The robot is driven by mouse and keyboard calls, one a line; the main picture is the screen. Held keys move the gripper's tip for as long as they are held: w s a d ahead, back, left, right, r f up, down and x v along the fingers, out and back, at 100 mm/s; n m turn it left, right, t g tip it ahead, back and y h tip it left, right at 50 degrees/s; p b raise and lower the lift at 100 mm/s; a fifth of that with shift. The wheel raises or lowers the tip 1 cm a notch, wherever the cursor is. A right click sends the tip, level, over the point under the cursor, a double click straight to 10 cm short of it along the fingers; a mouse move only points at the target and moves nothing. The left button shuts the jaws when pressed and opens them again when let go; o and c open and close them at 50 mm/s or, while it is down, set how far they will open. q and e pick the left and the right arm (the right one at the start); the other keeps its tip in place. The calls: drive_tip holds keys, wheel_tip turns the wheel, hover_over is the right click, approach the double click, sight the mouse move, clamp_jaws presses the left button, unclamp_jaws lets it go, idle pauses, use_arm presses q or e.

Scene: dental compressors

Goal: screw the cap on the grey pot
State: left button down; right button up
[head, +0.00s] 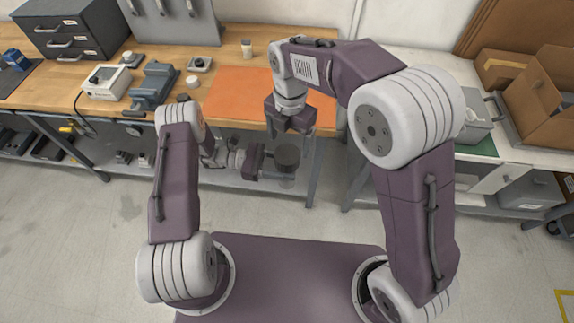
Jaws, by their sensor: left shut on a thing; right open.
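My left gripper (272,168) is shut on a grey pot (287,172), held upright in front of the bench, below the bench-top edge in the picture. The pot's top is a dark round face (287,152); I cannot tell whether this is a cap or the pot's open mouth. My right gripper (290,128) is open and points down, just above the pot in the picture and apart from it. No thing shows between its fingers. I cannot pick out a separate cap for certain.
An orange mat (225,97) lies on the wooden bench (228,52). Left of it are a blue-grey vise (153,86), a white device (105,82) and small round parts (192,81). A small pale container (247,49) stands behind the mat. Cardboard boxes (545,90) are at right.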

sight(288, 154)
drive_tip(key=shift+a+r+n, duration=0.1)
drive_tip(key=shift+a+n, duration=0.2)
drive_tip(key=shift+n, duration=0.1)
wheel_tip(288, 154, down, 8)
idle(0.4)
